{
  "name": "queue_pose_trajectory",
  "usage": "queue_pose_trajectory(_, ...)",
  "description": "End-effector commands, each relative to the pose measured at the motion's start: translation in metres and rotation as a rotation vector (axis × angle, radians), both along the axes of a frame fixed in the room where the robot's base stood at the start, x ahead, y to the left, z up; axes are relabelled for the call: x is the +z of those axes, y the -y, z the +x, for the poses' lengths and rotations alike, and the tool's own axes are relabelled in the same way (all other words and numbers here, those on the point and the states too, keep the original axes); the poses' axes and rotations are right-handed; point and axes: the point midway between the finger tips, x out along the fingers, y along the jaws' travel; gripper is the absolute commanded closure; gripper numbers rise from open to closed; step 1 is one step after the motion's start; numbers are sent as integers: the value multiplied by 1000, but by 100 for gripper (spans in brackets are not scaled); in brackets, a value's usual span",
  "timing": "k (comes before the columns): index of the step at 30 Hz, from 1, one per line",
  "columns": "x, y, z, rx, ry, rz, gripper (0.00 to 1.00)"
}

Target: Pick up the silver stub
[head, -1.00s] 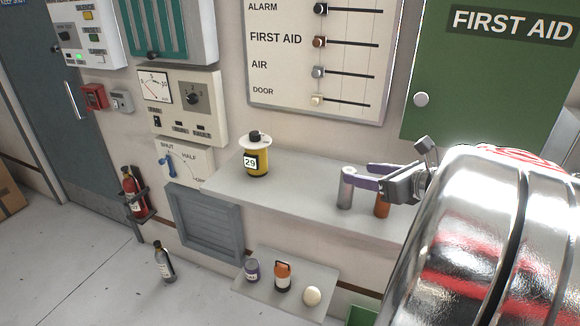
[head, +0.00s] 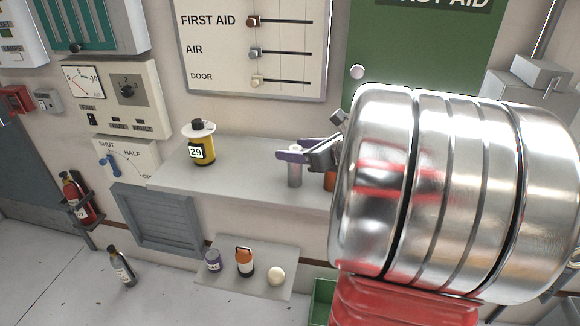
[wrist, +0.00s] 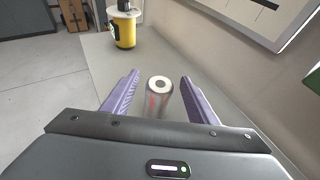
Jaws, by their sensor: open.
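The silver stub (head: 294,172) stands upright on the grey shelf (head: 228,172) in the head view. It is a shiny short cylinder with a dark spot in its pale top, seen between the fingers in the wrist view (wrist: 159,98). My gripper (head: 296,149) is open, with its purple fingers at the stub's top in the head view. In the wrist view my gripper (wrist: 156,90) has one finger on each side of the stub, with a gap on both sides. My arm hides the shelf's right end.
An orange cylinder (head: 329,181) stands just right of the stub, partly hidden by my arm. A yellow canister labelled 29 (head: 202,148) stands farther left on the shelf. A lower shelf (head: 228,282) holds a purple jar (head: 212,260), an orange bottle (head: 244,262) and a pale ball (head: 276,276).

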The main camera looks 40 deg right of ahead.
Motion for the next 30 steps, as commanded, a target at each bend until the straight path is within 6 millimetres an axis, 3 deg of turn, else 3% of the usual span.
queue_pose_trajectory(17, 0, 0, 2, -1, 0, 0, 47)
queue_pose_trajectory(30, -1, 0, 2, -1, 0, 0, 78)
